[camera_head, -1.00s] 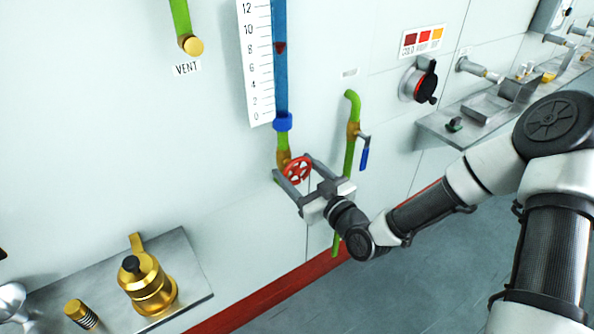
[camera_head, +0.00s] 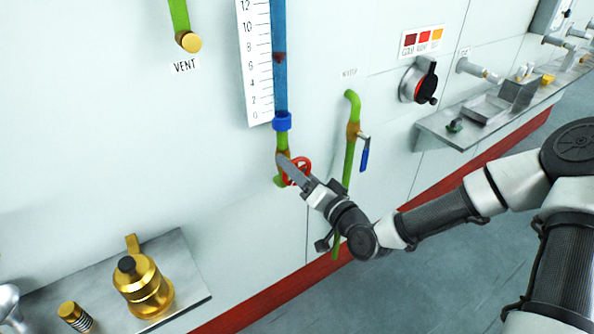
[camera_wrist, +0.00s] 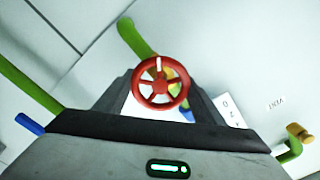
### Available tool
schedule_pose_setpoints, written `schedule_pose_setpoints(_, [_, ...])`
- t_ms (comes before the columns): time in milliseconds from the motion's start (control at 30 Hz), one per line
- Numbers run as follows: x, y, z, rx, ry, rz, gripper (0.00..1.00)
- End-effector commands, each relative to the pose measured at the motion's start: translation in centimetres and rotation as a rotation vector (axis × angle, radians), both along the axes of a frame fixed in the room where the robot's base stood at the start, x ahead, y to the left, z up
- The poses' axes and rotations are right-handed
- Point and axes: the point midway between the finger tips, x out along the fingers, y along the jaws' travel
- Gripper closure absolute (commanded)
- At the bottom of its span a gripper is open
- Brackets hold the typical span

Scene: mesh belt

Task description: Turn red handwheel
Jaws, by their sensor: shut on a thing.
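The red handwheel (camera_head: 305,164) is on a green and brass valve at the foot of a blue gauge tube (camera_head: 280,80) on the white wall. My gripper (camera_head: 284,166) is at the wheel, rolled so that one finger crosses in front of it. In the wrist view the handwheel (camera_wrist: 160,64) faces me, with a pale mark at its top spoke. The fingers (camera_wrist: 160,84) stand on either side of its rim, shut on it. The far finger is mostly hidden in the head view. A dark red marker (camera_head: 279,57) shows inside the tube.
A green pipe with a blue lever (camera_head: 365,159) stands close to the right of my gripper. A round dial (camera_head: 418,84) and a metal shelf (camera_head: 440,140) are further right. A brass fitting (camera_head: 145,285) stands on a metal ledge at lower left.

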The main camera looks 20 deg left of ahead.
Motion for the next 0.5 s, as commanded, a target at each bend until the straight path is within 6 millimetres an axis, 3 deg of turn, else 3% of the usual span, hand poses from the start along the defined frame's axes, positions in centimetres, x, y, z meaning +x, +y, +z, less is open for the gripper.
schedule_pose_setpoints(500, [-0.10, -0.01, -0.20, 0.192, 0.231, 0.002, 0.59])
